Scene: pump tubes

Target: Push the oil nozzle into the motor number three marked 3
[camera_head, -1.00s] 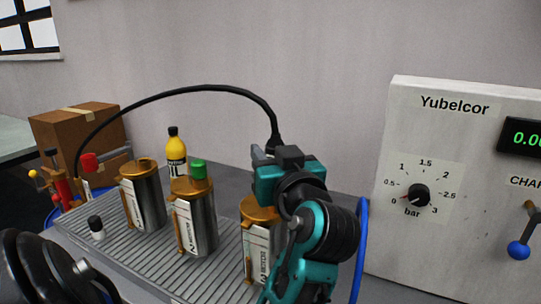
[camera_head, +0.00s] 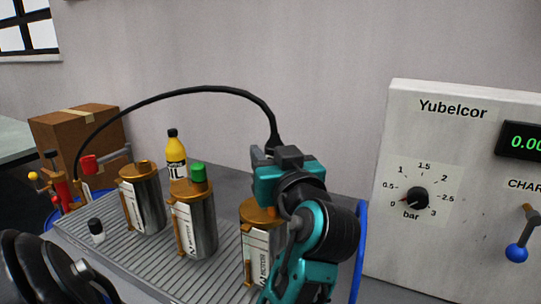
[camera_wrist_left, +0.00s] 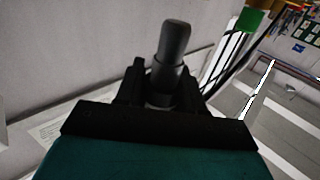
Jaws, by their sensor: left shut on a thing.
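The oil nozzle (camera_head: 274,138) is a black fitting on the end of a black hose. My left gripper (camera_head: 274,157) is shut on the nozzle, which also shows between the fingers in the left wrist view (camera_wrist_left: 170,58). The gripper is over the top of the rightmost motor (camera_head: 257,248), a metal cylinder with a gold cap. My arm hides part of this motor, and I cannot read its number. The nozzle's tip is hidden, so I cannot tell if it touches the motor. My right gripper is not in view.
A green-capped middle motor (camera_head: 194,225) and a left motor (camera_head: 143,199) stand on the ribbed tray (camera_head: 130,262). The Yubelcor panel (camera_head: 460,200) is at right.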

